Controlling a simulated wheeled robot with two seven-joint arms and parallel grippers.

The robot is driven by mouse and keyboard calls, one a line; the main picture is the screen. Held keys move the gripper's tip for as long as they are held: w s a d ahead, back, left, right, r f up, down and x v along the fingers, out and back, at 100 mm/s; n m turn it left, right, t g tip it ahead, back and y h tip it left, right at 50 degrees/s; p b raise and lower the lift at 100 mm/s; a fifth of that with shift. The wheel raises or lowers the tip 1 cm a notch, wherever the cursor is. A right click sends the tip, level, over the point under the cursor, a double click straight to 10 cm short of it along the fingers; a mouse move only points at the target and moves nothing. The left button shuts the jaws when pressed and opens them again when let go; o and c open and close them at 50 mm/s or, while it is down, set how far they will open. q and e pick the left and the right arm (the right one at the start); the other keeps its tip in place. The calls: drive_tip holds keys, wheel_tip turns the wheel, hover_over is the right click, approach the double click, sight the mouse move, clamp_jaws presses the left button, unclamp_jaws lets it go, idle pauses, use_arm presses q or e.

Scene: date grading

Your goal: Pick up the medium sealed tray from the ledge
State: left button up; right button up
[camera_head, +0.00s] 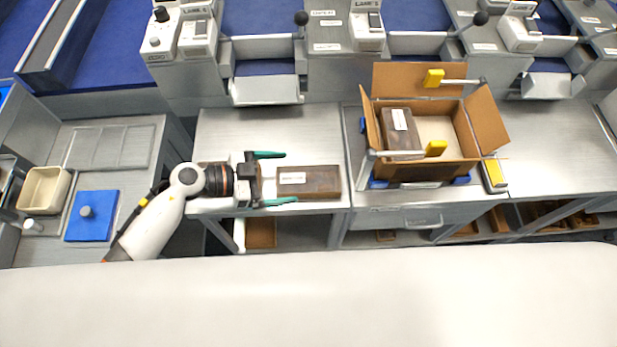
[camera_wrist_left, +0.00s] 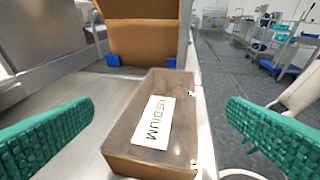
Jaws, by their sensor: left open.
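The medium sealed tray (camera_head: 309,182) is a brown, clear-lidded box lying flat near the front edge of the steel ledge (camera_head: 260,128). In the left wrist view the tray (camera_wrist_left: 140,105) shows a white label reading MEDIUM. My left gripper (camera_head: 272,178) is open, with its two green fingers just left of the tray in the head view, pointing at it. In the left wrist view the fingers (camera_wrist_left: 150,135) stand apart on either side of the tray, not touching it. My right gripper is not in view.
An open cardboard box (camera_head: 488,117) with a similar tray (camera_head: 402,143) inside stands right of the ledge, with a clamp and yellow grips around it. A blue board (camera_head: 92,228) and a beige bin (camera_head: 43,190) are at left. The ledge behind the tray is clear.

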sight(306, 178)
use_arm(q)
drive_tip(key=p+x, duration=0.1)
drive_tip(key=x, duration=0.4)
drive_tip(key=shift+s, duration=0.2)
drive_tip(key=shift+a, duration=0.15)
drive_tip(key=shift+c, duration=1.1)
drive_tip(key=c, duration=1)
